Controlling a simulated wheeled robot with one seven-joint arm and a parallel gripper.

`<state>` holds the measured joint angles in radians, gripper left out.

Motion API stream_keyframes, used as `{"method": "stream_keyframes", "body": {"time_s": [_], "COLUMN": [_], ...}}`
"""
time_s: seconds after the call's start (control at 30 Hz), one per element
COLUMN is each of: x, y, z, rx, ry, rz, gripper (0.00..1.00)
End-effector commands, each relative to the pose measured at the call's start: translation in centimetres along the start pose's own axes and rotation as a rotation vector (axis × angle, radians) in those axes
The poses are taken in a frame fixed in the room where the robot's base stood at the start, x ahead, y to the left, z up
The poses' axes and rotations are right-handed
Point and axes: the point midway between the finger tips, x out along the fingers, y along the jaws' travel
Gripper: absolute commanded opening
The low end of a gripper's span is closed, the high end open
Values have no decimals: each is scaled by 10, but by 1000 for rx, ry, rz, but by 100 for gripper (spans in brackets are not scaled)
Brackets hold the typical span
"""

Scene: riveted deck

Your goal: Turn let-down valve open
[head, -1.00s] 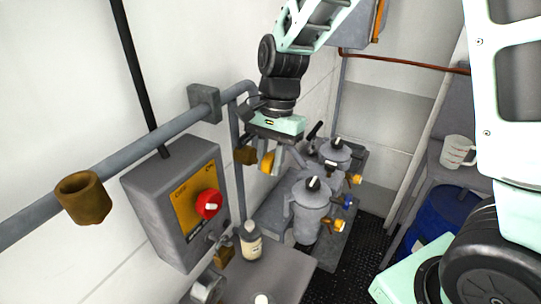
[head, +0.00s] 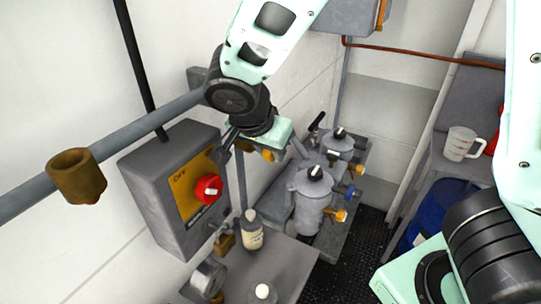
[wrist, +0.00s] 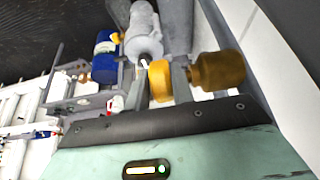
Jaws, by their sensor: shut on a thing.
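My gripper (head: 265,155) hangs at the upper middle of the head view, beyond the grey switch box. Its jaws are shut on a yellow rounded handle (wrist: 160,82), which sits between the grey fingers in the wrist view. A sliver of this handle shows under the gripper in the head view (head: 269,156). I cannot tell for certain that it is the let-down valve's handle, nor how far it is turned. A brass-brown knob (wrist: 216,70) sits just right of the fingers in the wrist view. My gripper hides most of the parts behind it.
The grey switch box (head: 160,205) with a red knob (head: 208,188) is close on the left. Two grey canisters (head: 312,195) with yellow and blue valves stand beyond. A bottle (head: 252,235) stands on the near bench. A mug (head: 460,143) is on the right shelf.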

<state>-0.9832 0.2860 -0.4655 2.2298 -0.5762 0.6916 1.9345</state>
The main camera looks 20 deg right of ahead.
Motion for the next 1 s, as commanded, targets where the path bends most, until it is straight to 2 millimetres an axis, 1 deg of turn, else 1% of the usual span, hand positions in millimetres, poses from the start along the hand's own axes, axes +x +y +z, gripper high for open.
{"method": "stream_keyframes", "body": {"time_s": [0.23, 0.63, 0.67, 0.7, 0.73, 1.0], "x": [0, 0, 0, 0, 0, 0], "y": [-1, -1, -1, -1, 0, 0], "z": [0, 0, 0, 0, 0, 0], "rx": [0, 1, 1, 1, 1, 0], "ry": [44, 50, 50, 50, 49, 49], "rz": [-3, -1, -1, -1, -1, 0], "gripper": [1, 1, 29, 40, 45, 45]}}
